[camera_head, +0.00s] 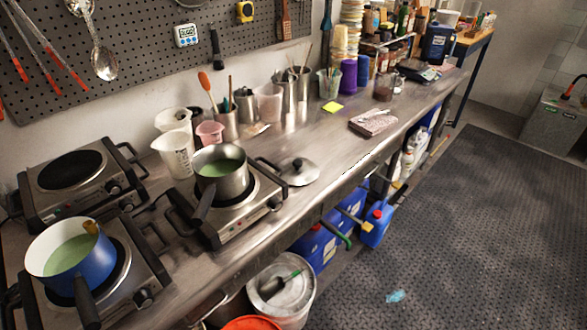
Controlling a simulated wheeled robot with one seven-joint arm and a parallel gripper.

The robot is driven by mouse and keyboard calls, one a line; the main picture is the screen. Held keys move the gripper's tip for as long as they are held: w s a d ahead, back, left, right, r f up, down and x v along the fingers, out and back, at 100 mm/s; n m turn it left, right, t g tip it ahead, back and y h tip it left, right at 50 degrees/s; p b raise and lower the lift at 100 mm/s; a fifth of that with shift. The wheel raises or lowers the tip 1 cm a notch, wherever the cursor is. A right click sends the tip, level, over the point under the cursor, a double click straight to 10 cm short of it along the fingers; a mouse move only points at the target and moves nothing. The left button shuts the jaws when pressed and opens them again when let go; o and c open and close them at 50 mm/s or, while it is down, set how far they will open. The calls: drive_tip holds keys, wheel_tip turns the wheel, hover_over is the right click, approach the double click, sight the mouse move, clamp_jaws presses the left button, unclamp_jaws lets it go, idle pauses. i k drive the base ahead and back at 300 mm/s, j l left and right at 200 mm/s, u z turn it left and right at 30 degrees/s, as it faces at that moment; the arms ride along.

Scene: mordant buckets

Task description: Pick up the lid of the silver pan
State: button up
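The silver pan (221,178) stands on a hot plate on the steel bench, with green liquid in it. It has no lid on it, and its dark handle points toward the front edge. A round silver lid (299,173) with a dark knob on top lies flat on the bench, just right of that hot plate and apart from the pan. My gripper does not show in this view.
A blue pan (70,258) with green liquid stands on another hot plate at the lower left. An empty hot plate (77,178) is behind it. White jugs (176,152) and steel utensil pots (246,112) line the wall. The bench right of the lid is clear up to a folded cloth (373,122).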

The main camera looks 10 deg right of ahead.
sight(297, 171)
drive_tip(key=i+l, duration=1.05)
drive_tip(key=l+z, duration=0.05)
